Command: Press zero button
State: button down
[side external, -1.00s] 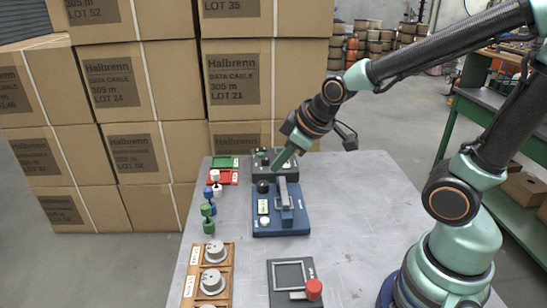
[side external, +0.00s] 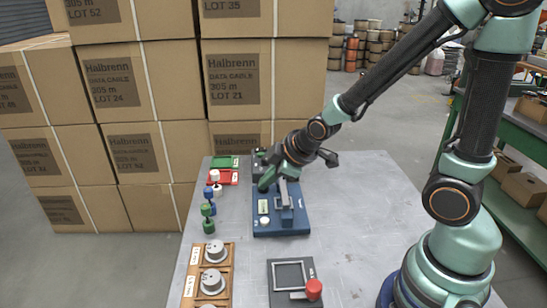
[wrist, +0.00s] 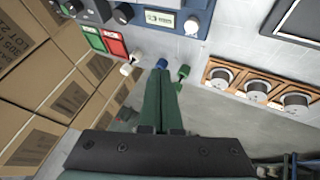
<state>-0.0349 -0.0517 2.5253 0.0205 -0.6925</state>
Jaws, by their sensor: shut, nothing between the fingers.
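A blue device (side external: 290,226) stands on the table with a pale display (side external: 263,206), a round white button (side external: 264,221) and a raised grey lever part (side external: 286,205). In the wrist view, the display (wrist: 162,17), the white button (wrist: 191,26) and a black knob (wrist: 123,13) show at the top. I cannot read which control is marked zero. My gripper (side external: 264,187) is shut and empty, tilted down over the knob end of the device and hiding the knob in the side view. I cannot tell whether it touches. The shut fingertips (wrist: 161,73) show in the wrist view.
Grey dials (side external: 215,251) on wooden bases and a dark panel with a red knob (side external: 314,289) are nearer. The right table surface is clear.

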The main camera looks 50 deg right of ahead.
aim_at(268, 220)
jog(key=shift+f, duration=4.05)
jog(key=shift+f, duration=0.15)
jog(key=shift+d+f, duration=0.1)
jog(key=shift+f, duration=0.2)
jog(key=shift+f, duration=0.5)
jog(key=shift+r, duration=0.95)
jog(key=shift+r, duration=2.5)
